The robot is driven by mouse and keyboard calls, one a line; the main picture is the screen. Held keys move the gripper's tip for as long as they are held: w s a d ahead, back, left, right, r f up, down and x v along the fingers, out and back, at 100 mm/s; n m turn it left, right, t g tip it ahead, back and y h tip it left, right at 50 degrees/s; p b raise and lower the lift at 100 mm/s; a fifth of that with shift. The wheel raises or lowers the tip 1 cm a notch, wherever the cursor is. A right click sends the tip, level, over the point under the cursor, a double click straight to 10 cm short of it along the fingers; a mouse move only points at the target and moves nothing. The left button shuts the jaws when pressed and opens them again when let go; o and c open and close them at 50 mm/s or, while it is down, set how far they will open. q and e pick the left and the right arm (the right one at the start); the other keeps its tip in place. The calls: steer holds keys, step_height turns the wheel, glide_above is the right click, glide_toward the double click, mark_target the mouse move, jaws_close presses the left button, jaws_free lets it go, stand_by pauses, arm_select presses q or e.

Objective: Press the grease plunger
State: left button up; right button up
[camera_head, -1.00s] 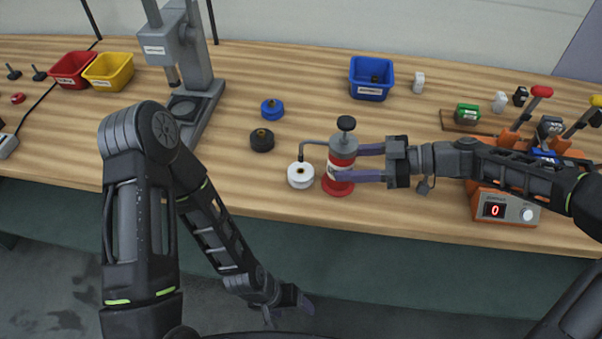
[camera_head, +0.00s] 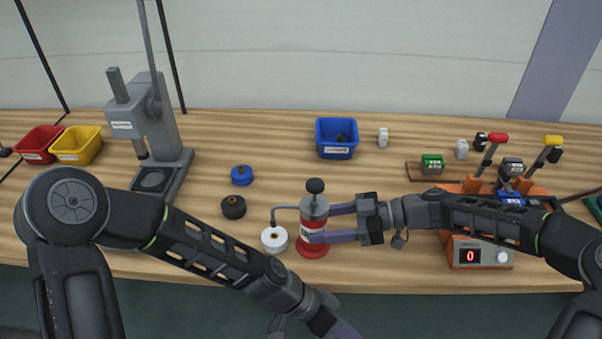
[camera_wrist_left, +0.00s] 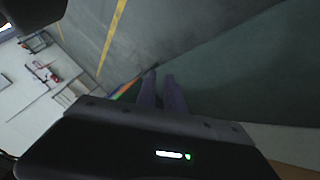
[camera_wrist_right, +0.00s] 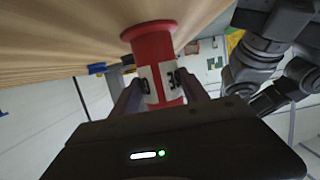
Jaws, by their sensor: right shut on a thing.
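The grease pump (camera_head: 313,248) is a red and silver cylinder standing upright on the bench, with a white label. Its plunger has a black knob (camera_head: 315,186) on top, raised a little above the body. A thin grey spout (camera_head: 284,208) bends left and down over a white spool (camera_head: 274,241). My right gripper (camera_head: 309,225) comes from the right and is shut on the pump body; the right wrist view shows its fingers on both sides of the red body. My left gripper (camera_head: 345,331) is low at the bottom picture edge, in front of the bench; its fingers (camera_wrist_left: 160,90) look close together.
Blue (camera_head: 242,174) and black (camera_head: 233,207) spools lie left of the pump. A grey press (camera_head: 150,130) stands at left, a blue bin (camera_head: 337,138) behind. An orange unit (camera_head: 480,252) reading 0 is at right.

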arm_select(q)
steer(key=d+r+m, duration=0.1)
steer(key=r+m, duration=0.1)
steer(key=r, duration=0.1)
steer(key=d+r+m+h, duration=0.1)
steer(key=d+r+m, duration=0.1)
steer(key=r, duration=0.2)
steer(key=d+r+m+g+h, duration=0.1)
steer(key=d+r+m, duration=0.1)
steer(key=r, duration=0.2)
steer(key=shift+s+d, duration=0.2)
steer(key=shift+s, duration=0.05)
jaws_close()
steer(key=w+r+m+g+h, duration=0.15)
steer(key=w+r+m, duration=0.25)
steer(key=r, duration=0.8)
steer(key=w+a+r+n+t+h, duration=0.1)
steer(key=w+a+r, duration=0.2)
steer(key=w+a, duration=0.2)
steer(key=w+a+r+n+t+h, duration=0.1)
steer(key=w+a+r, duration=0.3)
steer(key=a, duration=0.8)
steer(key=w+a+r+t+h, duration=0.1)
steer(key=w+a+r, duration=0.3)
steer(key=a, duration=0.5)
steer(key=shift+w+r+n+t, duration=0.25)
steer(key=shift+w+n+t, duration=0.15)
steer(key=shift+w, duration=0.55)
steer(key=shift+d, duration=0.15)
